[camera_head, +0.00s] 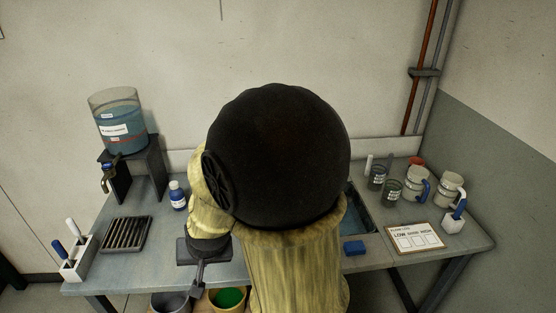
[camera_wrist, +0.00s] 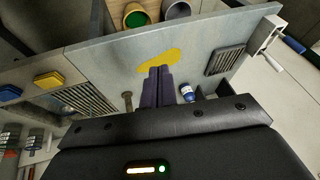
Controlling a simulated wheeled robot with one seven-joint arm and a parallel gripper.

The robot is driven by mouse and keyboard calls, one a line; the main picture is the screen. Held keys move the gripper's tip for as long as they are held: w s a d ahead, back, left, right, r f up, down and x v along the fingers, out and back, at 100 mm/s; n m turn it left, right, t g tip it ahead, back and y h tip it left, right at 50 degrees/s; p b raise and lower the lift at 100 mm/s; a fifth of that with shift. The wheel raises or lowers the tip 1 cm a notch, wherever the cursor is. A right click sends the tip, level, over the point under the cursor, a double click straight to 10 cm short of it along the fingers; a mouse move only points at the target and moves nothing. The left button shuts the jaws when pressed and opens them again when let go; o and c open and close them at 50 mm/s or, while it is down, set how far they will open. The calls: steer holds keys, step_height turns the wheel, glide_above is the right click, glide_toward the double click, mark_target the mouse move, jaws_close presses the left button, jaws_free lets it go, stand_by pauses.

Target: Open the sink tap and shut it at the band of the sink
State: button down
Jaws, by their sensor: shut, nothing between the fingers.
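The sink (camera_head: 362,218) shows only in part in the head view, at the right of my arm, which hides the rest. In the wrist view the sink (camera_wrist: 40,104) lies at the left, with a striped grate beside it. A short brownish post (camera_wrist: 127,101) left of my fingers may be the sink tap; I cannot tell its setting. The band is not visible. My gripper (camera_wrist: 160,70) is shut and empty, its dark fingers over the worktop and apart from the post. In the head view my gripper (camera_head: 197,286) is near the front edge, left of my arm.
A water tank (camera_head: 118,125) stands at the back left. A blue-labelled bottle (camera_wrist: 187,92), a drain grate (camera_wrist: 225,60) and a yellow patch (camera_wrist: 158,60) are near my fingers. A green bucket (camera_wrist: 135,15) and a grey bucket (camera_wrist: 178,10) stand below the edge. Several jugs (camera_head: 417,185) crowd the right.

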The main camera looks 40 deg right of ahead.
steer(key=w+d+r+m+t+h+p, duration=0.3)
steer(key=w+d+r+m+t+h, duration=0.15)
steer(key=w+d+m, duration=0.6)
steer(key=s+d+r+m+g+h+p, duration=0.1)
steer(key=d+r+m+g+h+p, duration=0.2)
steer(key=d+m+h, duration=0.6)
steer(key=d+r+m+g, duration=0.1)
steer(key=m, duration=0.6)
steer(key=shift+s, duration=0.4)
steer(key=r+p+x, duration=0.1)
steer(key=p+x, duration=0.5)
steer(key=x, duration=0.7)
steer(key=shift+d, duration=0.55)
